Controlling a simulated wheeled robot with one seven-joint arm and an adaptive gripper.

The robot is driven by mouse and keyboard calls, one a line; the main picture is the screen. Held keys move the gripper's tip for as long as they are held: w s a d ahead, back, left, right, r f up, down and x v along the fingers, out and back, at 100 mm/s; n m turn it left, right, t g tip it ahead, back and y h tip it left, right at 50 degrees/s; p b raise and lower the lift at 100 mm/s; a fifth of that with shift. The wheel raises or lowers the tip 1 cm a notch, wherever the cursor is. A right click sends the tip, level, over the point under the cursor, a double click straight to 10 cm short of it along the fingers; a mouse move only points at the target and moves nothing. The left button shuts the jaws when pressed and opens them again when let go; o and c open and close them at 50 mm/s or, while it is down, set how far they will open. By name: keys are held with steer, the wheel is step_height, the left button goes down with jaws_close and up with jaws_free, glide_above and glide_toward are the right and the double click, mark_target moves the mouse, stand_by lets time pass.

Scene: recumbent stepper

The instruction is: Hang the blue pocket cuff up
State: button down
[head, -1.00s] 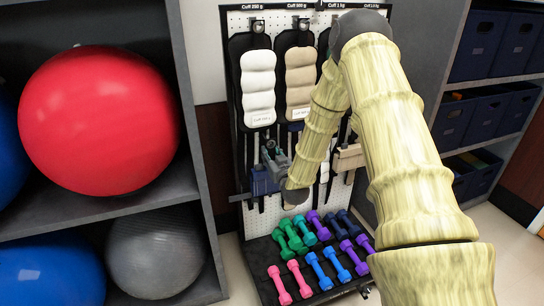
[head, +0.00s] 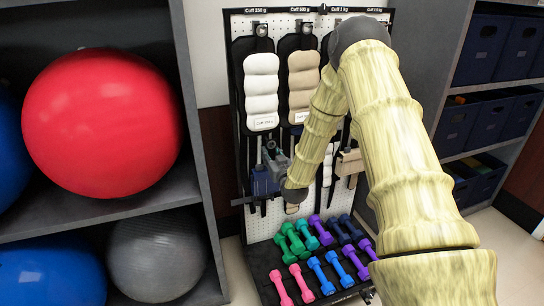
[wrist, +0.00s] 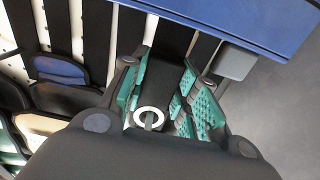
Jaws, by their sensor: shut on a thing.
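The blue pocket cuff (head: 262,184) is in front of the lower left of the pegboard in the head view. In the wrist view its blue body (wrist: 240,22) crosses the top right. My gripper (head: 278,160) is just above the blue part in the head view. In the wrist view my green-padded fingers (wrist: 168,100) are shut on the cuff's dark strap, which has a pale ring (wrist: 150,117) at its near end. The pegboard (head: 240,22) has labelled hooks along its top; a white cuff (head: 262,85) and a beige cuff (head: 303,80) hang there. My arm hides the board's right part.
Several coloured dumbbells (head: 312,260) lie on the dark rack base below the board. A shelf with a red ball (head: 100,120) and a grey ball (head: 155,255) stands at left. Shelves with dark bins (head: 480,38) stand at right.

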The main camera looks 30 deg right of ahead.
steer(key=shift+w, duration=0.15)
stand_by(0.5)
steer(key=shift+w+d+f, duration=0.1)
steer(key=shift+w+f, duration=0.2)
steer(key=shift+w, duration=0.05)
steer(key=shift+w+f, duration=0.15)
steer(key=shift+f, duration=0.05)
stand_by(0.8)
stand_by(0.8)
